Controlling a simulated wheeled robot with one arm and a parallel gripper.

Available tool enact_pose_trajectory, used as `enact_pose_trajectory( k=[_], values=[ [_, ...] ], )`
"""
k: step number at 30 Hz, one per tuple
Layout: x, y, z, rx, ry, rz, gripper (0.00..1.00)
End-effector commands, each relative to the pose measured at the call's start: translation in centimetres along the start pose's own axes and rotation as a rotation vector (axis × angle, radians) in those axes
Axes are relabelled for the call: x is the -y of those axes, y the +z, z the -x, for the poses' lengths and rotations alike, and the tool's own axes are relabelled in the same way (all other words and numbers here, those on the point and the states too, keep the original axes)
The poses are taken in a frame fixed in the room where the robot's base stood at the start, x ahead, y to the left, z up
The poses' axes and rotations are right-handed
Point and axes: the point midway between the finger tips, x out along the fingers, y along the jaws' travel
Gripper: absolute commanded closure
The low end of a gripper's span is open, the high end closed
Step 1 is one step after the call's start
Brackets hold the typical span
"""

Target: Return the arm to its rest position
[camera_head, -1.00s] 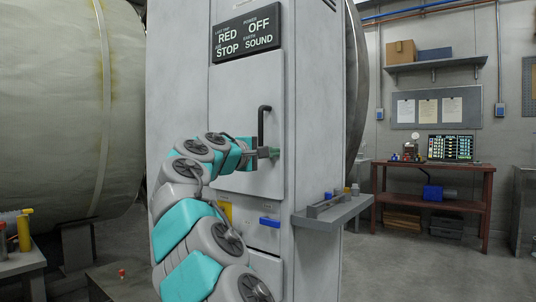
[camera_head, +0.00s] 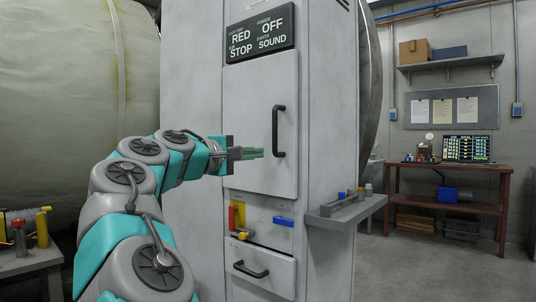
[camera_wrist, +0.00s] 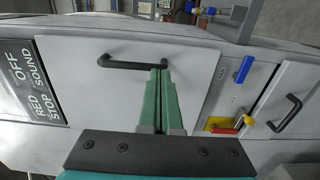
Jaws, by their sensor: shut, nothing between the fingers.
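My gripper (camera_head: 252,154) is shut and empty. Its green fingers point right, in front of the grey cabinet door (camera_head: 245,110) and left of the black door handle (camera_head: 278,131). In the wrist view the fingers (camera_wrist: 158,95) lie together, with the door handle (camera_wrist: 137,63) just past their tips. I cannot tell the exact gap there. The door looks closed. My arm reaches in from the lower left, bent and extended toward the cabinet.
Below the door are a red and yellow switch (camera_head: 237,217), a blue handle (camera_head: 283,221) and a drawer handle (camera_head: 250,270). A side shelf (camera_head: 345,212) juts out at right. A small table (camera_head: 25,262) stands at left. A bench (camera_head: 447,205) is at the back right, with open floor before it.

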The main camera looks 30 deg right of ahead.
Motion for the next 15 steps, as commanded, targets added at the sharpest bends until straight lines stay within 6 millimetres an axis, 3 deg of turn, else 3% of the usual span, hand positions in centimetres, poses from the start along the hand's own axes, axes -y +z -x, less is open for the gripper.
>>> enact_pose_trajectory(
  k=[7,12,15],
  values=[
    [-0.1,0.0,1.8,0.0,0.0,-0.001,1.0],
    [-0.2,0.5,1.6,0.002,-0.005,-0.009,1.0],
    [-0.7,2.2,0.7,0.005,-0.024,-0.043,1.0]
  ],
)
